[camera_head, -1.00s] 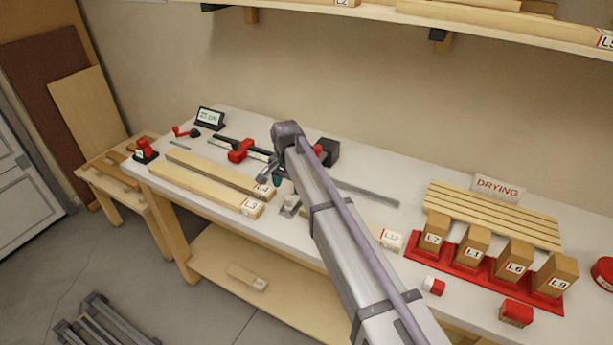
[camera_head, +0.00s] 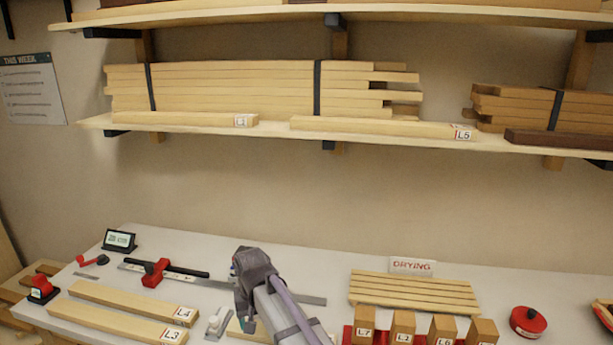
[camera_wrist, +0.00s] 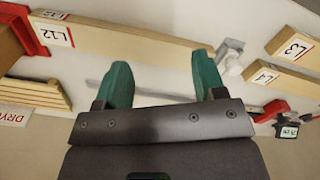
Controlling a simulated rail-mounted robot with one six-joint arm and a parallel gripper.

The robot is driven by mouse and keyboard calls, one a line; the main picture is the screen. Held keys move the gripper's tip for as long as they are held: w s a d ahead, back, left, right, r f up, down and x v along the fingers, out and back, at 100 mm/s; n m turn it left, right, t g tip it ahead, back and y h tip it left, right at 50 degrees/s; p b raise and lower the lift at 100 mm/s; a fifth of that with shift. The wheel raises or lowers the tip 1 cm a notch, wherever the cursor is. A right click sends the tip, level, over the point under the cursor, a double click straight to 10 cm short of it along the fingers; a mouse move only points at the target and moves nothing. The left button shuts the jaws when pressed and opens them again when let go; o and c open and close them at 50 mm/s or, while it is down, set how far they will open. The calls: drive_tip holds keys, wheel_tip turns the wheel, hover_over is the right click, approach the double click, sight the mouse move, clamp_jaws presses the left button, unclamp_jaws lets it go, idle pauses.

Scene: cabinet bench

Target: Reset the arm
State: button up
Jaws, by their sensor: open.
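My gripper (camera_wrist: 158,82) shows in the wrist view with two green fingers spread apart and nothing between them.
Strips L4 (camera_head: 125,300) and L3 (camera_head: 110,322) lie at the bench's left. A red clamp (camera_head: 155,272) lies behind them. A slatted drying rack (camera_head: 415,292) and labelled blocks (camera_head: 403,327) stand at right. A loaded shelf (camera_head: 270,130) hangs above the bench.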

drive_tip(key=s+d+m, duration=0.1)
drive_tip(key=s+d, duration=0.3)
drive_tip(key=d, duration=0.6)
drive_tip(key=s+d+m, duration=0.1)
drive_tip(key=s+d, duration=0.3)
drive_tip(key=d, duration=0.7)
drive_tip(key=s+d+m, duration=0.1)
drive_tip(key=s+d, duration=0.4)
drive_tip(key=d, duration=0.5)
drive_tip(key=shift+d, duration=0.4)
